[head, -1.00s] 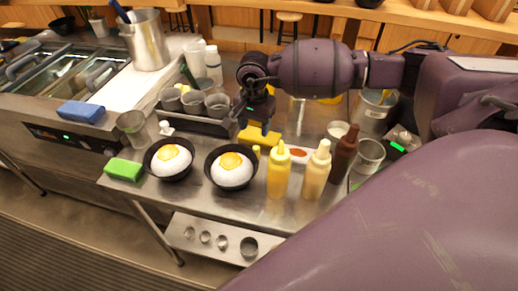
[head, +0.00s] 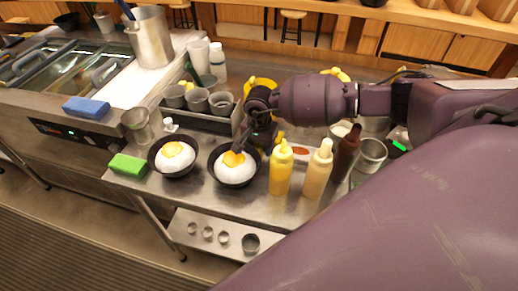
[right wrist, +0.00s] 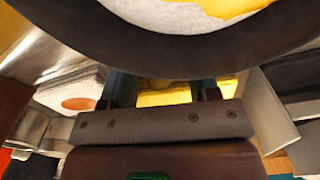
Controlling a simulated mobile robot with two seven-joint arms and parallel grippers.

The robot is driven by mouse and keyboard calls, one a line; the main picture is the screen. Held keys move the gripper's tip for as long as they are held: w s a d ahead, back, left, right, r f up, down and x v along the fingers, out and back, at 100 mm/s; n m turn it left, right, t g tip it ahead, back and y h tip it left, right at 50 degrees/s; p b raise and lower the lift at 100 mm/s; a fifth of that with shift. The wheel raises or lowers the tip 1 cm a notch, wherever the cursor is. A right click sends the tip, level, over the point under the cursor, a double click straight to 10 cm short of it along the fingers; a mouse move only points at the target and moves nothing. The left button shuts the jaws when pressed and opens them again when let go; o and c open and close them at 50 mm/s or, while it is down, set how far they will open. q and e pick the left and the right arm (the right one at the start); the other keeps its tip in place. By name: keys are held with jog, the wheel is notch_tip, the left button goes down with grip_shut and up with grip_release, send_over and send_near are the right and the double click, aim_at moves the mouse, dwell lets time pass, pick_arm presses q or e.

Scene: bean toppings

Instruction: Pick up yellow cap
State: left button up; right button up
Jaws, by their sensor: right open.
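My right gripper (head: 250,147) is open, low over the table at the back right edge of the right-hand rice bowl (head: 235,178). In the right wrist view the gripper (right wrist: 165,88) has its fingers apart, with a yellow textured thing (right wrist: 165,96) showing between them. I cannot tell whether that is the cap or whether the fingers touch it. In the head view, a bit of yellow (head: 279,135) shows just right of the gripper, mostly hidden. A yellow bottle (head: 281,172) with a yellow nozzle stands upright to the right. My left gripper is out of view.
A second rice bowl (head: 173,160) and a green sponge (head: 128,164) are to the left. A cream bottle (head: 318,172) and a brown bottle (head: 346,155) stand right. A rack of metal cups (head: 205,122) is behind. The table's front strip is clear.

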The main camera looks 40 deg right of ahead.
jog(key=c, duration=0.7)
jog(key=shift+c, duration=0.2)
jog(key=shift+r, duration=0.1)
